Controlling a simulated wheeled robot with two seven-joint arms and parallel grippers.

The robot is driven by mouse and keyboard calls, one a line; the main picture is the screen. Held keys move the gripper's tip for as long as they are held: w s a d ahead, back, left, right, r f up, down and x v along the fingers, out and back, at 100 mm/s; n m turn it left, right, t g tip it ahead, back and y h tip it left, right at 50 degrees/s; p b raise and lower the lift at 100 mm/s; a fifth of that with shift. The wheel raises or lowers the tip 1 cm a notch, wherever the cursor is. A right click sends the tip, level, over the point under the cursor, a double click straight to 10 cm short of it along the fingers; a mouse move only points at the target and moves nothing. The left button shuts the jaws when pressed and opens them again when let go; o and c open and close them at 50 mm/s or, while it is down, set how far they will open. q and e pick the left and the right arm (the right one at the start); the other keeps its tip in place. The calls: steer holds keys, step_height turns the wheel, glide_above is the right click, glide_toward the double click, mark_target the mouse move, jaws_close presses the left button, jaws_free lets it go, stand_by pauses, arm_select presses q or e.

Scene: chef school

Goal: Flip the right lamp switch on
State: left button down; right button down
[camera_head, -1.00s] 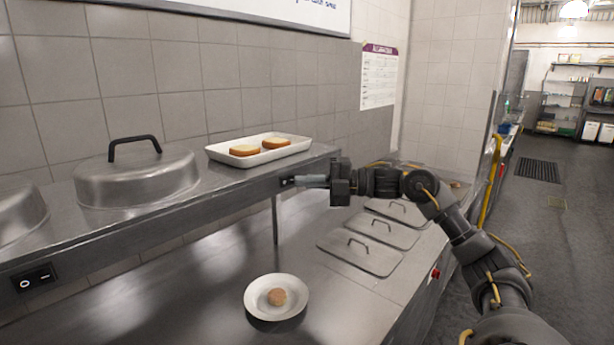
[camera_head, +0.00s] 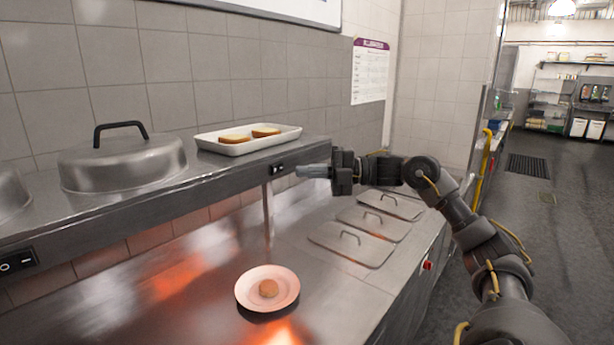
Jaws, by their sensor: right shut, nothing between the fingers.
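The right lamp switch (camera_head: 277,170) is a small black rocker on the front edge of the steel shelf, below the white tray. My right gripper (camera_head: 304,171) is shut and empty, pointing left, with its tips a little to the right of the switch; I see a small gap between them in the picture. Another black switch (camera_head: 17,263) is on the shelf edge at the far left. An orange-red glow lies on the counter and tints the plate. My left gripper is not in view.
The steel shelf (camera_head: 150,215) carries a white tray (camera_head: 215,144) with bread and a domed lid (camera_head: 122,165). Below, a plate (camera_head: 245,291) with a small round patty stands on the counter, beside several lidded wells (camera_head: 352,243). Open floor lies right.

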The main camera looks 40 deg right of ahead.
steer(key=w+d+b+v, duration=0.1)
steer(key=b+v, duration=0.5)
steer(key=v, duration=0.4)
steer(key=shift+r, duration=0.1)
steer(key=shift+s+d, duration=0.1)
